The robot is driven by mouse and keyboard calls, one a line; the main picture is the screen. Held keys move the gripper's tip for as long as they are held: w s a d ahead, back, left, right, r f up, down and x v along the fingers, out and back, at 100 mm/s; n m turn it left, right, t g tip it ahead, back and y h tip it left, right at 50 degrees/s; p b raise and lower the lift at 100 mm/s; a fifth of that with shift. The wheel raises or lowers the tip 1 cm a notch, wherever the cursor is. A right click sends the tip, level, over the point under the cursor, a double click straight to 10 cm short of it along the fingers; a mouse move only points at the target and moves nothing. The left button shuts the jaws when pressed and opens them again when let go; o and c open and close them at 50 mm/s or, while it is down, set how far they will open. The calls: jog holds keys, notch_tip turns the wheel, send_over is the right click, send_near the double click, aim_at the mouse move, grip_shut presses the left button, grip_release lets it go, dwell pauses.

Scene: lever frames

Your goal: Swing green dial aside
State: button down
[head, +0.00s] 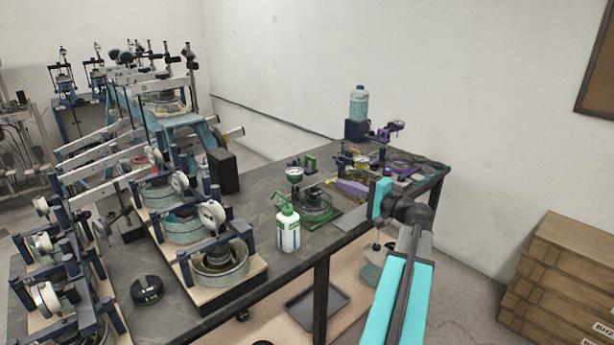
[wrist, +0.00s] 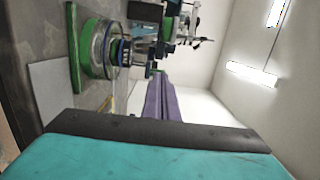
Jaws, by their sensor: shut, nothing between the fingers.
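The green dial device stands on the dark bench in the head view. Its small round dial (head: 294,174) sits beside a green bracket (head: 310,163), above a clear round dish (head: 316,203) on a green base. The wrist view shows a device turned sideways, with a green ring (wrist: 92,48) and a green bar (wrist: 73,45). My gripper (head: 381,198) is shut and empty, to the right of the device and apart from it. Its turquoise and black parts fill the bottom of the wrist view, and its fingertips are not clear there.
A white bottle with a green top (head: 288,228) stands in front of the device. Several ring devices with dials crowd the left. Wooden crates (head: 560,270) stand at the right.

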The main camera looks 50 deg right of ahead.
aim_at(295, 168)
jog(key=shift+w, duration=0.15)
jog(key=w+p, duration=0.2)
jog(key=w, duration=0.7)
jog(key=shift+w+a+r+p, duration=0.1)
jog(key=shift+w+a+p, duration=0.05)
jog(key=shift+p, duration=0.2)
jog(key=shift+w+a+p, duration=0.6)
jog(key=shift+w+a, duration=0.4)
jog(key=shift+w, duration=0.15)
jog(key=shift+w+a, duration=0.5)
jog(key=shift+w, duration=0.05)
jog(key=shift+s+h, duration=0.1)
jog(key=shift+h, duration=0.3)
